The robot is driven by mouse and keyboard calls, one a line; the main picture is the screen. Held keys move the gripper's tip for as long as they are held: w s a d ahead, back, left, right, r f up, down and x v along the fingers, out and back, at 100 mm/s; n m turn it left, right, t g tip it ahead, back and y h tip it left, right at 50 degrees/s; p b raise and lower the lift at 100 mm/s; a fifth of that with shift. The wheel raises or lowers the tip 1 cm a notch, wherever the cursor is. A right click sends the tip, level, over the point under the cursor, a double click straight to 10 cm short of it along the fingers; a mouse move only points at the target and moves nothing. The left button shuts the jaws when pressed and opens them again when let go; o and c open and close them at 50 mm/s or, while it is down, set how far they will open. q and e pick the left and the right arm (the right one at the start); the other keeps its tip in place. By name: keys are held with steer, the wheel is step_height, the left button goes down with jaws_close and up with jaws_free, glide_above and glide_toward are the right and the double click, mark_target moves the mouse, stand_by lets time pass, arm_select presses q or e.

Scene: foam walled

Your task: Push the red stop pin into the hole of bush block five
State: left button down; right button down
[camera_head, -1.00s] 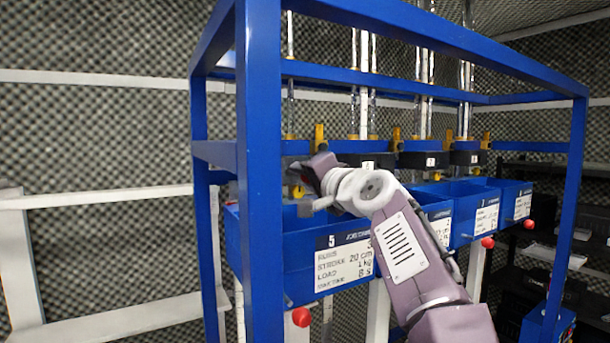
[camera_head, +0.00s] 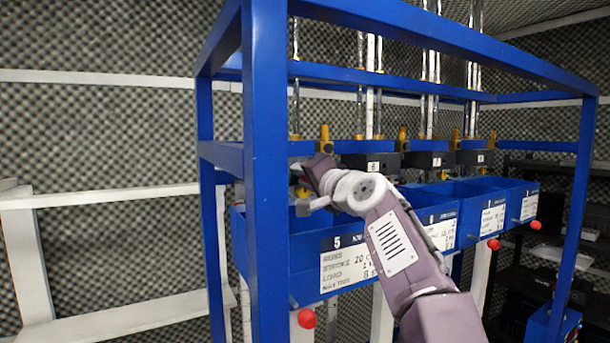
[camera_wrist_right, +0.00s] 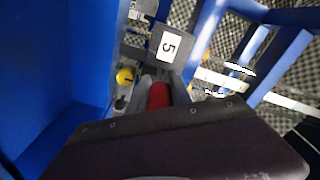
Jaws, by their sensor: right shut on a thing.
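My right gripper (camera_head: 308,186) reaches in over the bin marked 5 (camera_head: 300,248), at the left end of the blue frame. In the right wrist view the gripper (camera_wrist_right: 155,84) is shut on the red stop pin (camera_wrist_right: 158,96), which shows between the fingers. Bush block five (camera_wrist_right: 150,60), dark with a white label 5 (camera_wrist_right: 168,46), is just ahead of the fingertips. The hole and the pin's tip are hidden, so I cannot tell whether the pin has entered. In the head view my gripper and wrist cover this block. My left gripper is not in view.
Blue frame posts (camera_head: 268,180) stand close to the left of my right arm. More dark blocks (camera_head: 430,160) hang to the right behind labelled bins. A yellow knob (camera_wrist_right: 124,76) is left of block five. Red knobs (camera_head: 306,318) stick out below the bins.

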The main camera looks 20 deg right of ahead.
steer(key=shift+w+a+p, duration=0.15)
steer(key=shift+w+p, duration=0.2)
steer(key=shift+w, duration=0.3)
steer(key=c, duration=1.1)
jaws_free()
steer(key=s+b, duration=0.2)
steer(key=s+f+b, duration=0.1)
steer(key=s, duration=0.1)
steer(key=shift+d, duration=0.3)
steer(key=s, duration=0.1)
steer(key=s+b, duration=0.1)
steer(key=s, duration=0.1)
steer(key=s+b, duration=0.1)
steer(key=s, duration=0.1)
steer(key=shift+d+r, duration=0.15)
steer(key=shift+r, duration=0.25)
